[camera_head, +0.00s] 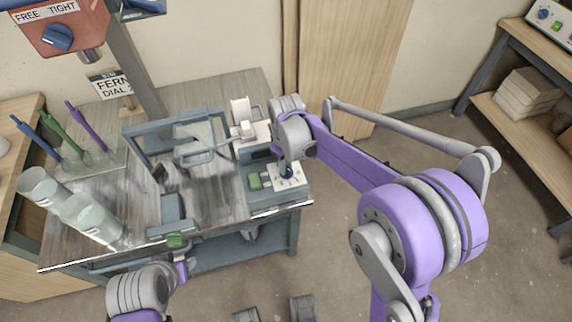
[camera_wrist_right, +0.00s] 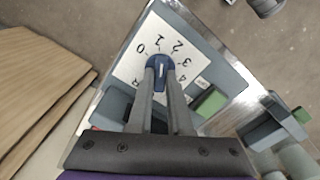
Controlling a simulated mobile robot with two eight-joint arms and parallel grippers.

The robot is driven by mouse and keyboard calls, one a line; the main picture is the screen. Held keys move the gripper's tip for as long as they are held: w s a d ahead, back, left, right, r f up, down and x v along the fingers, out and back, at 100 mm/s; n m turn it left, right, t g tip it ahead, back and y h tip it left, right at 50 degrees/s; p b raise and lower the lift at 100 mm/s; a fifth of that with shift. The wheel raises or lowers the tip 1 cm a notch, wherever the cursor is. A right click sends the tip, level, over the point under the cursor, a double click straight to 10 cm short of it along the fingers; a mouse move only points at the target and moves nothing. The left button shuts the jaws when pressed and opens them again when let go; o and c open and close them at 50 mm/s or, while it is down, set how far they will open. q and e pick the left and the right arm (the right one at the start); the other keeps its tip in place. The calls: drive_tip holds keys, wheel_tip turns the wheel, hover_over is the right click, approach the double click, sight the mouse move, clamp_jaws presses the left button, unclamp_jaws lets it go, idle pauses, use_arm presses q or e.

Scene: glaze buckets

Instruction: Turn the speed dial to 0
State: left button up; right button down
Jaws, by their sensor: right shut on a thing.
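The speed dial is a blue round knob (camera_wrist_right: 159,66) with a white line, on a white plate (camera_wrist_right: 128,70) marked 0, 1, 2, 3, 4 and R. The white line seems to point near 1, away from 0. In the head view the knob (camera_head: 287,174) sits on the grey control box (camera_head: 262,200) at the right end of the bench. My right gripper (camera_wrist_right: 163,80) is shut on the knob from above; its fingertips cover the knob's near side. My left gripper (camera_head: 181,268) is at the bench's front edge, away from the dial; its fingers are too small to read.
A green button (camera_wrist_right: 210,102) sits beside the dial plate. The bench (camera_head: 225,185) holds a grey frame (camera_head: 140,155) and two pale cylinders (camera_head: 90,215) at the left. A red box with a blue knob (camera_head: 57,37) hangs at the upper left. The floor at right is open.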

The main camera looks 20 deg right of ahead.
drive_tip(key=n, duration=0.4)
drive_tip(key=shift+n, duration=0.3)
drive_tip(key=n, duration=0.4)
drive_tip(key=shift+n+b, duration=0.35)
drive_tip(key=shift+n, duration=0.05)
drive_tip(key=c, duration=0.8)
unclamp_jaws()
drive_tip(key=shift+c, duration=0.2)
drive_tip(key=shift+r, duration=0.1)
wheel_tip(320, 180, up, 11)
drive_tip(key=p, duration=0.1)
